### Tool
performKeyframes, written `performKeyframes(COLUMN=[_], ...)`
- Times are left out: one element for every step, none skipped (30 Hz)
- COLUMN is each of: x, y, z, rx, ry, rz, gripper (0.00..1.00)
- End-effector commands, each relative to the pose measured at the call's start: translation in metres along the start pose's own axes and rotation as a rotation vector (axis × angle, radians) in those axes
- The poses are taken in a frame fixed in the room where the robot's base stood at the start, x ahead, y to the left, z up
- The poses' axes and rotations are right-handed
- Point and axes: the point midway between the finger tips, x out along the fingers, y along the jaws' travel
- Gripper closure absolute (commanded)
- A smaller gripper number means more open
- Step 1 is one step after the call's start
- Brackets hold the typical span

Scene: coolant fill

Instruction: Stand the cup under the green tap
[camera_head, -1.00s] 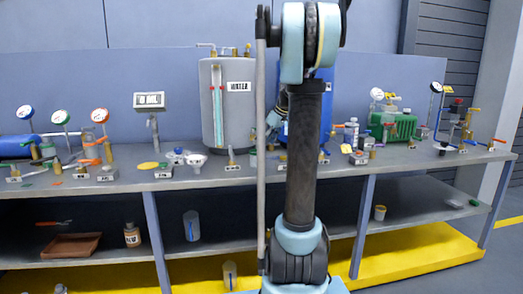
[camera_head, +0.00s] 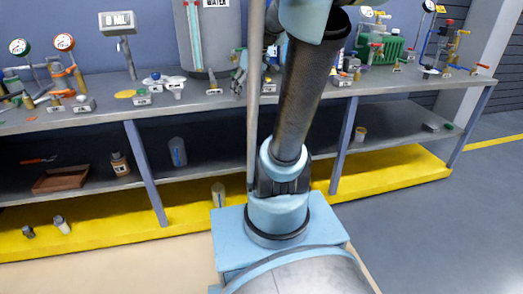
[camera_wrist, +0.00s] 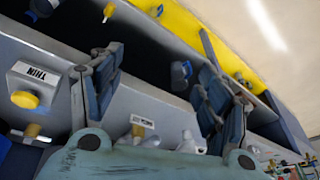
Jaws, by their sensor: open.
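A clear cup-like vessel with a blue mark (camera_head: 177,152) stands on the lower shelf. A similar pale vessel (camera_head: 218,194) stands on the yellow step below. I cannot tell which is the task's cup. I cannot make out the green tap for sure; a small fitting with green on it (camera_head: 142,97) sits on the bench top. My gripper (camera_wrist: 160,65) is open and empty; in the wrist view, the blue-marked vessel (camera_wrist: 181,75) shows beyond, between the fingers.
The bench (camera_head: 85,122) holds a grey water tank (camera_head: 206,45), a display reading 0 ML (camera_head: 117,20), gauges and a green machine (camera_head: 382,50). A brown tray (camera_head: 60,179) and labelled bottle (camera_head: 120,164) occupy the lower shelf. Legs (camera_head: 145,172) divide the shelf. Floor at right is clear.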

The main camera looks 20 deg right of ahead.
Motion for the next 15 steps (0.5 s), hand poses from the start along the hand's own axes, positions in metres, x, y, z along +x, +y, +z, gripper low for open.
performKeyframes(x=[0.005, 0.008, 0.011, 0.015, 0.018, 0.022, 0.026, 0.029, 0.034, 0.038, 0.042, 0.048, 0.052, 0.056, 0.062], y=[-0.01, -0.014, -0.019, -0.023, -0.026, -0.031, -0.034, -0.037, -0.041, -0.044, -0.046, -0.049, -0.051, -0.053, -0.055], z=[0.018, 0.028, 0.041, 0.051, 0.06, 0.073, 0.083, 0.093, 0.106, 0.115, 0.124, 0.137, 0.146, 0.155, 0.165], rx=[0.023, 0.04, 0.064, 0.081, 0.098, 0.12, 0.137, 0.154, 0.177, 0.194, 0.211, 0.234, 0.251, 0.267, 0.286], ry=[-0.012, -0.018, -0.027, -0.033, -0.039, -0.047, -0.053, -0.057, -0.064, -0.069, -0.073, -0.079, -0.083, -0.086, -0.091], rz=[0.01, 0.016, 0.025, 0.033, 0.04, 0.05, 0.058, 0.066, 0.077, 0.085, 0.094, 0.106, 0.114, 0.122, 0.133], gripper=[0.3, 0.3, 0.3, 0.3, 0.3, 0.3, 0.3, 0.3, 0.3, 0.3, 0.3, 0.3, 0.3, 0.3, 0.3])
